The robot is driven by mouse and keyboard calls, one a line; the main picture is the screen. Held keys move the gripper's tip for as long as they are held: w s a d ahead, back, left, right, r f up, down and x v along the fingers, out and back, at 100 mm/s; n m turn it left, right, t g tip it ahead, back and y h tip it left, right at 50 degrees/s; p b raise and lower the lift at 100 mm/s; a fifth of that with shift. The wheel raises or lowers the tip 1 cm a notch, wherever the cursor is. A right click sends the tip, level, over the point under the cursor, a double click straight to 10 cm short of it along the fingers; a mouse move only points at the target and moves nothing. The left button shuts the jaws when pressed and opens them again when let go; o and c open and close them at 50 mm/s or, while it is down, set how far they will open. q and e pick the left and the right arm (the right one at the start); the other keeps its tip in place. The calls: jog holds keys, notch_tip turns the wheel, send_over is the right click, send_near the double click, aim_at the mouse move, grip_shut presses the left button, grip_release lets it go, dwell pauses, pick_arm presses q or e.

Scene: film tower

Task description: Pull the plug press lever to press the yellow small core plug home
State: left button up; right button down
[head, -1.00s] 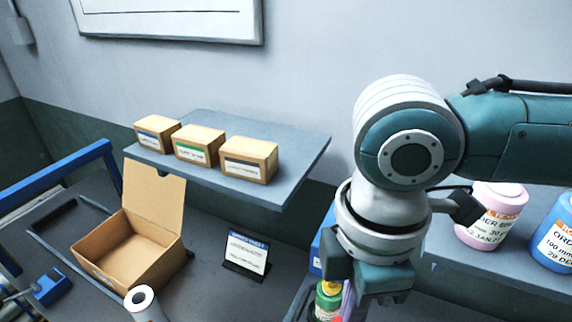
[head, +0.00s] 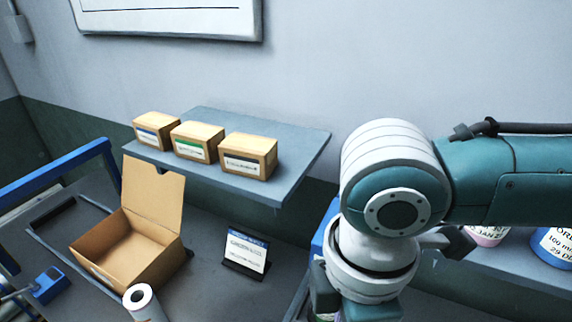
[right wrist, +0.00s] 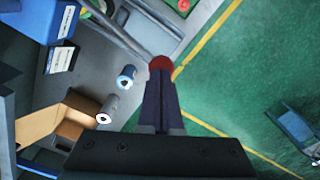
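In the right wrist view my right gripper (right wrist: 160,85) has its dark fingers together, with their tips at the red knob (right wrist: 160,63) of the press lever. The fingers appear shut on the knob, and its near side is hidden by them. A grey bar (right wrist: 148,30) lies just beyond the knob. In the head view my right wrist covers the press area, and the fingertips are below the picture. The yellow small core plug cannot be made out now. My left gripper is in neither view.
An open cardboard box (head: 91,255) and a white roll (head: 140,298) stand on the bench, with a small sign (head: 246,250) beside them. A shelf (head: 290,180) holds several small cartons. Tubs, including a blue one (head: 555,247), stand at right.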

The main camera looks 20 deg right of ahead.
jog(key=shift+s+a+f+b, duration=0.2)
jog(key=shift+f+b, duration=0.1)
jog(key=shift+f, duration=0.4)
jog(key=shift+s+a+f+b, duration=0.15)
jog(key=shift+a+f+b, duration=0.1)
jog(key=shift+f, duration=0.55)
jog(key=shift+s+a+f+b, duration=0.2)
jog(key=shift+f+b, duration=0.2)
jog(key=shift+f, duration=0.45)
jog(key=shift+s+a+f+b, duration=0.15)
jog(key=shift+f+b, duration=0.25)
jog(key=shift+f, duration=0.4)
jog(key=shift+r, duration=0.1)
